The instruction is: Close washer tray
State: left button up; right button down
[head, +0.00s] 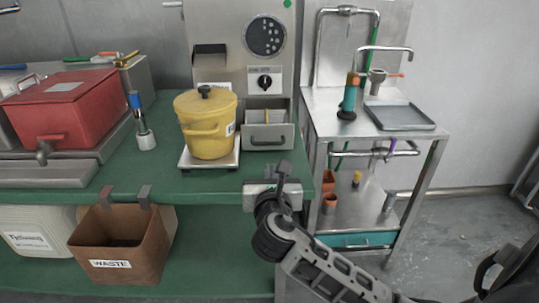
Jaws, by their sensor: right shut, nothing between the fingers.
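The grey metal tray, a drawer with a dark handle (268,137), is in the lower part of the upright grey machine (225,60). It is pulled out, and its open top shows a yellowish stick inside. My right gripper (283,168) is just in front of and below the drawer, at the front edge of the green table. It is shut and empty, and appears apart from the drawer front. My left gripper is not in the head view.
A yellow lidded pot (208,130) stands on a scale left of the drawer. A red box (75,105) is further left. A brown waste bin (122,245) hangs at the table front. A metal cart (325,100) with a flat grey tray (399,117) stands right.

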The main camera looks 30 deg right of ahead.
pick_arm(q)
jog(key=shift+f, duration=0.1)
pick_arm(e)
jog(key=x, duration=0.5)
jog(key=r+x, duration=0.1)
jog(key=x, duration=0.1)
jog(key=shift+w+d, duration=0.2)
jog(key=shift+w, duration=0.15)
